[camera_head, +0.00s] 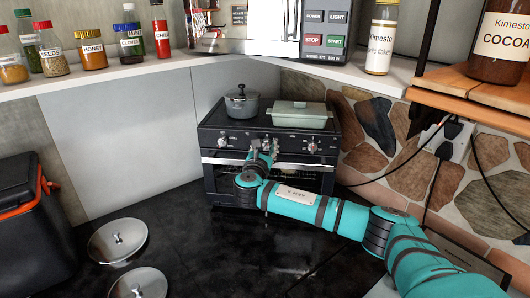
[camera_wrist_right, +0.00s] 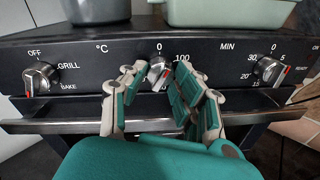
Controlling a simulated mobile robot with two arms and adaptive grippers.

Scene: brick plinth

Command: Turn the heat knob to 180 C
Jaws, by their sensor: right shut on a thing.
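The small black oven (camera_head: 235,187) stands on the dark counter with a row of knobs on its front panel. The heat knob (camera_wrist_right: 158,70) is the middle one, under the °C mark, with 0 above it and 100 to its upper right. My right gripper (camera_wrist_right: 155,82) is shut on the heat knob, a finger on each side. The fingers hide much of the knob, and I cannot tell where its pointer stands. In the head view my right gripper (camera_head: 264,146) is at the middle of the panel. My left gripper is not in view.
The mode knob (camera_wrist_right: 41,78) is on the left and the timer knob (camera_wrist_right: 269,70) on the right. A metal handle bar (camera_wrist_right: 60,126) runs below the knobs. A grey pot (camera_head: 242,105) and a pale green dish (camera_head: 299,115) stand on the oven.

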